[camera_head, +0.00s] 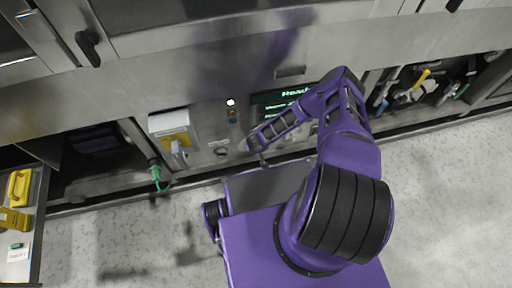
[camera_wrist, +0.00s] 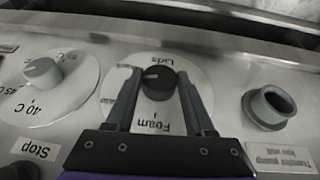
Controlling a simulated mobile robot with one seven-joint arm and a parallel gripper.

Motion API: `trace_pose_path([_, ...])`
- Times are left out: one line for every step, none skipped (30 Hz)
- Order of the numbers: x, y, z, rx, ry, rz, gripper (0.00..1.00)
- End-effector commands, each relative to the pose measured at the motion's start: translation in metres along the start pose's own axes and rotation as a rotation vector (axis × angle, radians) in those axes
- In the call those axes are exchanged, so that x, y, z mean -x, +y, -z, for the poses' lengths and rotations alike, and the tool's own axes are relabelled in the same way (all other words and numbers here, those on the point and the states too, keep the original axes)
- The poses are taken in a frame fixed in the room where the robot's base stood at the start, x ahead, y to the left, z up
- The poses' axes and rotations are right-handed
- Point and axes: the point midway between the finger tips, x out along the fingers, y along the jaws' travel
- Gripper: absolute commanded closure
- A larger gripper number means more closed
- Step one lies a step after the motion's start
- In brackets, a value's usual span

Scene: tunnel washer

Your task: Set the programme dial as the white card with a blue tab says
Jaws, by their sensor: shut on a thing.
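The black programme dial (camera_wrist: 158,84) sits on a round white plate on the steel panel, between my fingers in the wrist view. The plate's lettering appears upside down: "Lids" at the top, "Foam" at the bottom, and a partly hidden word at the left. A pale mark on the knob points left, roughly towards that word. My gripper (camera_wrist: 158,90) is shut on the dial; it also shows against the panel in the head view (camera_head: 246,147). I cannot make out a white card with a blue tab; a white card with a green tab (camera_head: 18,252) lies at the lower left.
A grey temperature dial (camera_wrist: 43,72) marked "40 C" is left of the black dial, with a Stop label (camera_wrist: 36,149) below. A round socket (camera_wrist: 269,106) is at the right. A green display (camera_head: 290,97) and a yellow-and-white box (camera_head: 174,128) are on the panel.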

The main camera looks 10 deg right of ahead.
Motion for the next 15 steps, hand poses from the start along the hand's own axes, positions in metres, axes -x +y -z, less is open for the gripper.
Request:
trace_pose_path([0.0000,0.0004,0.0003,0.000,0.000,-0.001,0.83])
trace_pose_path([0.0000,0.0004,0.0004,0.000,0.000,-0.001,0.88])
trace_pose_path([0.0000,0.0004,0.0004,0.000,0.000,-0.001,0.95])
trace_pose_path([0.0000,0.0004,0.0004,0.000,0.001,-0.001,1.00])
trace_pose_path([0.0000,0.0004,0.0005,0.000,0.001,-0.001,1.00])
trace_pose_path([0.0000,0.0004,0.0005,0.000,0.001,-0.001,1.00])
trace_pose_path([0.0000,0.0003,0.0005,0.001,0.001,-0.002,1.00])
trace_pose_path([0.0000,0.0002,0.0005,0.002,0.001,-0.004,1.00])
trace_pose_path([0.0000,0.0001,0.0006,0.003,0.001,-0.007,1.00])
trace_pose_path([0.0000,-0.0001,0.0006,0.005,0.001,-0.011,1.00])
trace_pose_path([0.0000,-0.0003,0.0007,0.008,0.001,-0.016,1.00])
trace_pose_path([0.0000,-0.0006,0.0007,0.012,0.001,-0.025,1.00])
trace_pose_path([0.0000,-0.0008,0.0008,0.016,0.002,-0.034,1.00])
trace_pose_path([0.0000,-0.0013,0.0008,0.021,0.002,-0.043,1.00])
trace_pose_path([-0.0001,-0.0018,0.0007,0.028,0.001,-0.059,1.00])
